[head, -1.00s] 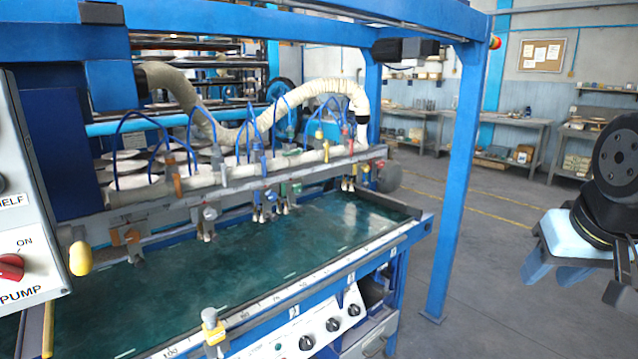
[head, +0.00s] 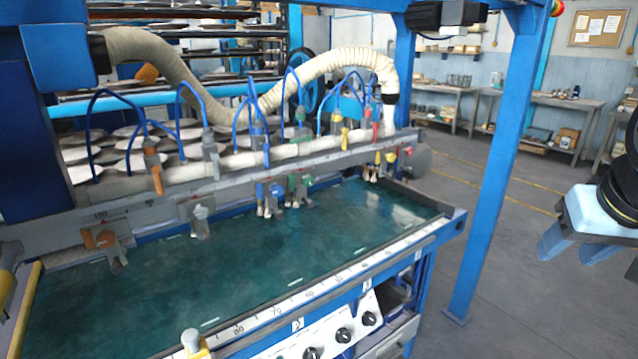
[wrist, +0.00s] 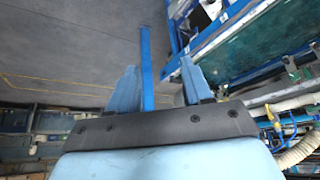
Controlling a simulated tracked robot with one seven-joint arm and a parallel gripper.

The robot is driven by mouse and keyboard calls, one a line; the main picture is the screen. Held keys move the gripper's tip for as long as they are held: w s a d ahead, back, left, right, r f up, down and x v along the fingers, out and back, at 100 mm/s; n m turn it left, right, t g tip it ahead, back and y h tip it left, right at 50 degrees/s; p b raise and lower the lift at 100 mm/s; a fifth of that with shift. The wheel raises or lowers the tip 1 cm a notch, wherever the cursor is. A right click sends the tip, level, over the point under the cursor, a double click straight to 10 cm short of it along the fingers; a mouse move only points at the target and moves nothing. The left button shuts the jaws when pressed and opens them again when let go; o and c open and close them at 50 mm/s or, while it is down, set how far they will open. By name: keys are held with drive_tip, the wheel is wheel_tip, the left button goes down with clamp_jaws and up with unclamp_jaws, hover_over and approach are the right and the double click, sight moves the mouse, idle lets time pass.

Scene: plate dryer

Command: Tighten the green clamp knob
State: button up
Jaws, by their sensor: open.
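The green clamp knob (head: 306,181) is small and sits on the grey rail (head: 340,156) over the far side of the teal table, right of a blue knob (head: 276,189). More green shows just left of it, and I cannot make out its exact shape. My gripper (head: 573,252) is at the right edge of the head view, beyond the blue post and far from the knob. In the wrist view my gripper (wrist: 158,65) has its two light blue fingers apart with nothing between them. I cannot pick out the green knob in the wrist view.
A blue upright post (head: 505,165) stands between my gripper and the machine. The teal table (head: 230,275) has a raised rim and a ruler along its front. An orange knob (head: 100,238) and a red knob (head: 407,151) are on the rail. Grey floor (head: 520,310) is free at right.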

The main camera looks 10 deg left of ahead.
drive_tip(key=shift+o, duration=1)
drive_tip(key=w+a+f+n+t, duration=0.1)
drive_tip(key=w+a+n+t, duration=0.2)
drive_tip(key=w, duration=1.1)
drive_tip(key=shift+w+a+n+y, duration=0.35)
drive_tip(key=shift+a+n, duration=0.55)
drive_tip(key=shift+a, duration=0.3)
drive_tip(key=n+t+y, duration=0.3)
drive_tip(key=n+y, duration=1)
drive_tip(key=n, duration=0.1)
approach(310, 183)
drive_tip(key=x, duration=1)
drive_tip(key=shift+a, duration=0.15)
drive_tip(key=shift+c, duration=0.3)
drive_tip(key=c, duration=0.9)
drive_tip(key=shift+d, duration=0.2)
drive_tip(key=shift+c, duration=0.3)
drive_tip(key=shift+a, duration=0.1)
